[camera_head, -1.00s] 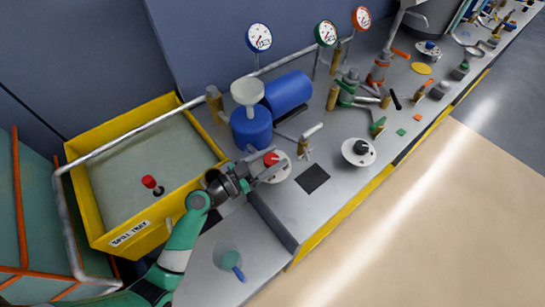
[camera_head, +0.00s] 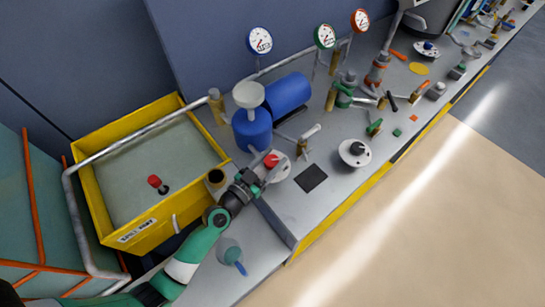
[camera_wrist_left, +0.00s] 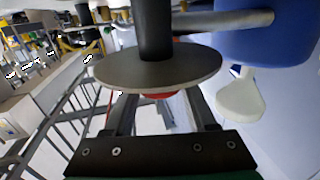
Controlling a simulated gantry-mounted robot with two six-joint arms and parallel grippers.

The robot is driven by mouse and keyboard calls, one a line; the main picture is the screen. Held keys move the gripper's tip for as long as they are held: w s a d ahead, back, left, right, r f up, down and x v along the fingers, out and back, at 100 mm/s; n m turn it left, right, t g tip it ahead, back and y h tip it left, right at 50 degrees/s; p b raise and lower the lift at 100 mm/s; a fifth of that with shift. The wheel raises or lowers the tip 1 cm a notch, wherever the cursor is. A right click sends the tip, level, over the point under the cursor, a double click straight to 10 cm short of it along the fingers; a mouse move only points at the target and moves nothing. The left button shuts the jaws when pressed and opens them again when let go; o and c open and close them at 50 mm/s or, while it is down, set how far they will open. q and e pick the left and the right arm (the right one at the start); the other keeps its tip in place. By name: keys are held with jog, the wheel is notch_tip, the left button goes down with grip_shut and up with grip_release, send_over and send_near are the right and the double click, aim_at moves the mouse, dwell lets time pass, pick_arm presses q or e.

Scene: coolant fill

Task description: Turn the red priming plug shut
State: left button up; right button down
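A red plug (camera_head: 271,160) sits on a pale round base (camera_head: 281,174) on the grey bench in the head view. My left gripper (camera_head: 265,168) reaches it from the lower left, with its fingers on either side of the red top. In the left wrist view, the fingers (camera_wrist_left: 160,105) stand wide apart, and a strip of red (camera_wrist_left: 160,95) shows between them below a grey disc (camera_wrist_left: 158,68) with a black post. The disc hides the fingertips, so firm contact cannot be seen. My right gripper is not in view.
A blue pump body (camera_head: 252,130) with a white funnel (camera_head: 248,94) stands close behind the plug. A brass valve (camera_head: 302,147) is just right. A yellow bin (camera_head: 195,207) is left, holding a red-capped piece (camera_head: 154,181). A black square (camera_head: 311,178) lies flat right of the plug.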

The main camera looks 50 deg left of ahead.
pick_arm(q)
jog(key=o, duration=0.4)
jog(key=s+b, duration=0.1)
jog(key=s, duration=0.3)
jog(key=s+d, duration=0.1)
jog(key=s, duration=0.2)
jog(key=s+b, duration=0.1)
jog(key=s, duration=0.3)
jog(key=shift+s+d+b, duration=0.2)
jog(key=shift+s+b, duration=0.1)
jog(key=shift+b, duration=0.05)
